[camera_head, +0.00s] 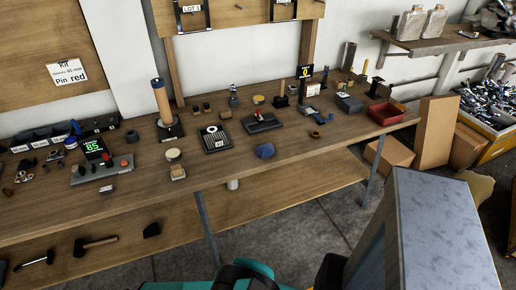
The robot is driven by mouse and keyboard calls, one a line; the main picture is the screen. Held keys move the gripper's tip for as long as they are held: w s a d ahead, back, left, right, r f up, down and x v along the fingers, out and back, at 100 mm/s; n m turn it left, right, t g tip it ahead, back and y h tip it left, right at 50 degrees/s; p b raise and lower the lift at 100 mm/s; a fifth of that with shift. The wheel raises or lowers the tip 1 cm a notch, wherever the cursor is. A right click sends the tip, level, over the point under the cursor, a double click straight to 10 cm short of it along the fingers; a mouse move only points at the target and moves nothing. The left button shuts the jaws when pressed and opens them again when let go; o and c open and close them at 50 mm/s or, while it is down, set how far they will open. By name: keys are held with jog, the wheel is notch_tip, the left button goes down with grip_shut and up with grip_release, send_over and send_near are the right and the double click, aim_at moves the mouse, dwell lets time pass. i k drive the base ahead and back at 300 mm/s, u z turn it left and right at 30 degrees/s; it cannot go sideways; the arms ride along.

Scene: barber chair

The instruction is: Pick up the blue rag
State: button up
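A small crumpled blue item (265,150), which looks like the blue rag, lies on the front part of the long wooden workbench (225,168), near its front edge and a little right of the picture's middle. Nothing covers it. My gripper's fingers do not show in this view. Teal and black parts show at the bottom edge, well below the rag; I cannot tell which part of the arm they are.
Behind the rag are a black stand with a red part (262,122) and a dark device (214,139). A block with a round top (175,165) stands left of it. A red tray (385,113) is at the right end. A large grey metal box shape (425,235) fills the lower right.

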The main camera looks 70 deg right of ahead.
aim_at(266, 150)
jog(key=u, duration=0.75)
jog(key=k, duration=0.15)
jog(key=z, duration=3.1)
jog(key=i, duration=0.6)
jog(key=z, duration=0.1)
jog(key=k, duration=0.55)
jog(key=z, duration=0.05)
